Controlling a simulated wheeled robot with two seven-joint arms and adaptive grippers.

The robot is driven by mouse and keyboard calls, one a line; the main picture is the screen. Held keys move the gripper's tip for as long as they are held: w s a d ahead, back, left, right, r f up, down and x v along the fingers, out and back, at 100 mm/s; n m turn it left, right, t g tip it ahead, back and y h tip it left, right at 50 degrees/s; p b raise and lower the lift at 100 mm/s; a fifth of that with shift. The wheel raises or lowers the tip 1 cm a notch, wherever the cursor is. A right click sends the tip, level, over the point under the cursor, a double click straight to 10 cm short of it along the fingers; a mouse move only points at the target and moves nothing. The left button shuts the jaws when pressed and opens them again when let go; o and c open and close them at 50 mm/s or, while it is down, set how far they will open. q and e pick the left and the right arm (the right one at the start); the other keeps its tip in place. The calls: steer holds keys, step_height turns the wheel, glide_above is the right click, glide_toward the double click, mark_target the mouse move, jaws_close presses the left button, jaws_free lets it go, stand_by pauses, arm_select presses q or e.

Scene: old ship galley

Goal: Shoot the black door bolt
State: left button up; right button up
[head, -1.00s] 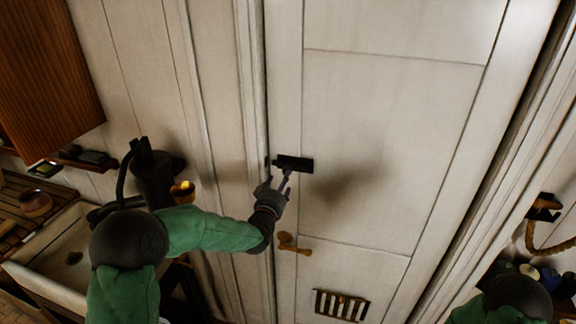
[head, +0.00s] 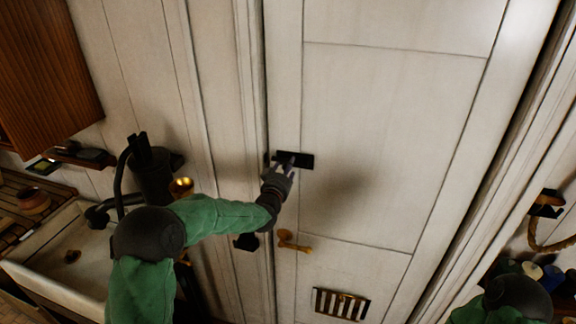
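The black door bolt (head: 304,161) is mounted on the left side of the white door (head: 375,150), above the brass handle. A small black piece shows at the door frame just left of the bolt. My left gripper (head: 285,166) is at the left part of the bolt, with its fingertips over or against it. Whether the fingers are closed on the bolt I cannot tell. The gripper hides part of the bolt. My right arm shows only as a green and black part at the lower right, and its gripper is outside the view.
A brass handle (head: 293,241) sits on the door just below my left wrist. A slatted vent (head: 341,304) is lower on the door. A sink (head: 60,262) and a dark pump-like fixture (head: 150,168) stand at the left. Rope (head: 556,242) hangs at the right edge.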

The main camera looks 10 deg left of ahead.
arm_select(q)
steer(key=c, duration=0.7)
steer(key=shift+a, duration=0.1)
steer(key=shift+a+b, duration=1.7)
steer(key=shift+a, duration=0.35)
steer(key=o, duration=1.3)
steer(key=shift+a, duration=0.15)
